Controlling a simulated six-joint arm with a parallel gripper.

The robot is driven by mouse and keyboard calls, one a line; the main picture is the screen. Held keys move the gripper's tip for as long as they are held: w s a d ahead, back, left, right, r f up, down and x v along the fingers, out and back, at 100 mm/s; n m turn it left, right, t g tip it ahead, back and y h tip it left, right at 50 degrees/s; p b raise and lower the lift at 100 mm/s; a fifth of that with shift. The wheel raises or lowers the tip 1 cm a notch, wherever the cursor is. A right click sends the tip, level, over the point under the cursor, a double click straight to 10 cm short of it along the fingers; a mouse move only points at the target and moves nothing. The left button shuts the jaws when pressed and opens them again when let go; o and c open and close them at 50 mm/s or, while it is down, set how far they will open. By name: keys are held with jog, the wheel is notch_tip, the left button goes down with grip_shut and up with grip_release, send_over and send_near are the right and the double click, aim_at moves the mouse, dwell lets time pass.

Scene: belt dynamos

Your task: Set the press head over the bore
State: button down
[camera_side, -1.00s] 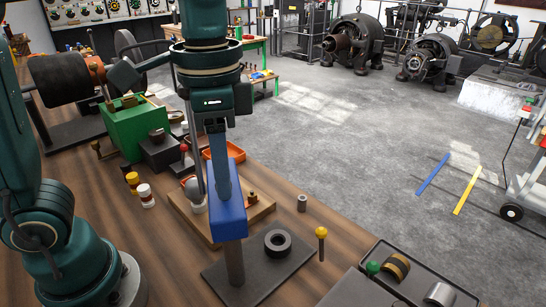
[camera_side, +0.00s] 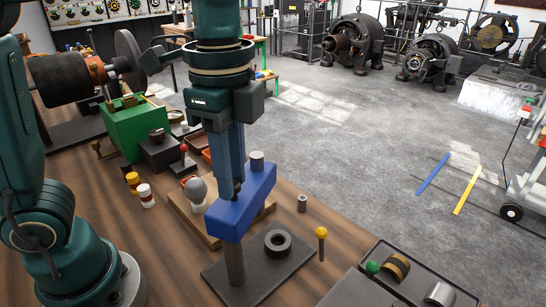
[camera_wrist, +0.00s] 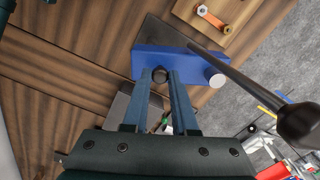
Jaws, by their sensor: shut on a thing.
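The press head is a blue block (camera_side: 250,212) on a dark upright post (camera_side: 235,265) that rises from a dark base plate (camera_side: 225,280). A short grey cylinder (camera_side: 257,160) stands up from the block's far end. My gripper (camera_side: 237,192) is shut on a dark peg on top of the block, which also shows between the fingertips in the wrist view (camera_wrist: 160,75). The bore appears to be the dark ring (camera_side: 278,243) lying on the plate, right of the post. The block's far end points away from the ring, towards the back, and is not above it.
A wooden board (camera_side: 197,226) with a grey ball-topped piece (camera_side: 196,190) lies behind the head. A tray (camera_side: 425,290) is at front right. A dark rod (camera_wrist: 245,82) crosses the wrist view.

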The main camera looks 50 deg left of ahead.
jog(key=m, duration=0.4)
jog(key=shift+w+d+m, duration=0.1)
jog(key=shift+d+m, duration=0.2)
jog(key=shift+d, duration=0.1)
dwell(0.4)
jog(key=c, duration=0.7)
grip_release()
jog(key=shift+r, duration=2.55)
